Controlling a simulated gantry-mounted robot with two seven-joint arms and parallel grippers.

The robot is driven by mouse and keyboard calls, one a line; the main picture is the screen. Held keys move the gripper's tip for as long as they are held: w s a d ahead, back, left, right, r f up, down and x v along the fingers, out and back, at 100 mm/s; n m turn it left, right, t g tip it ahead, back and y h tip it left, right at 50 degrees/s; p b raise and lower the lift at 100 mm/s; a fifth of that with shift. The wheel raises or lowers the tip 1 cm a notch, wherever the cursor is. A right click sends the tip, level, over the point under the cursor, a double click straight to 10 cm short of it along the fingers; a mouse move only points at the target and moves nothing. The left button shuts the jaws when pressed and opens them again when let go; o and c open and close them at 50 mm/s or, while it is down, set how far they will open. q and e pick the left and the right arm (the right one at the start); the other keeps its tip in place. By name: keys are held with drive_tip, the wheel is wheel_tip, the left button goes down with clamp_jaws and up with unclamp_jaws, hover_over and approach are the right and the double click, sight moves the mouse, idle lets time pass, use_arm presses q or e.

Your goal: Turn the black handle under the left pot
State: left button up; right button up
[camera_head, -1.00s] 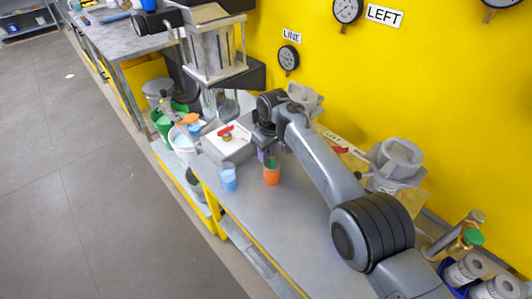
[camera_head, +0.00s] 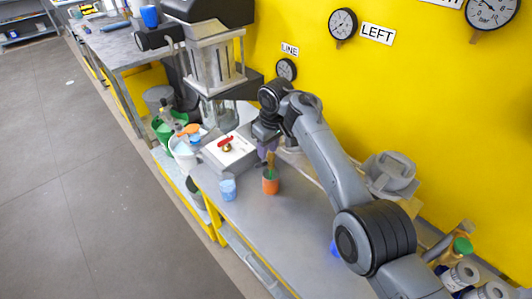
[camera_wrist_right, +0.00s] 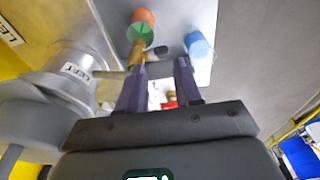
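A small dark oval (camera_wrist_right: 161,50), perhaps the black handle, shows between the fingertips. My left gripper is not in view.
An orange cup (camera_head: 271,186) with something green in it and a blue cup (camera_head: 228,189) stand on the grey bench (camera_head: 265,225) near the gripper. A white box with a red handle (camera_head: 226,145) is to the left. The yellow wall with gauges (camera_head: 343,23) is behind.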

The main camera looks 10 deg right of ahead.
drive_tip(key=shift+s+d+r, duration=0.1)
drive_tip(key=shift+s+r, duration=0.05)
drive_tip(key=shift+r, duration=1.2)
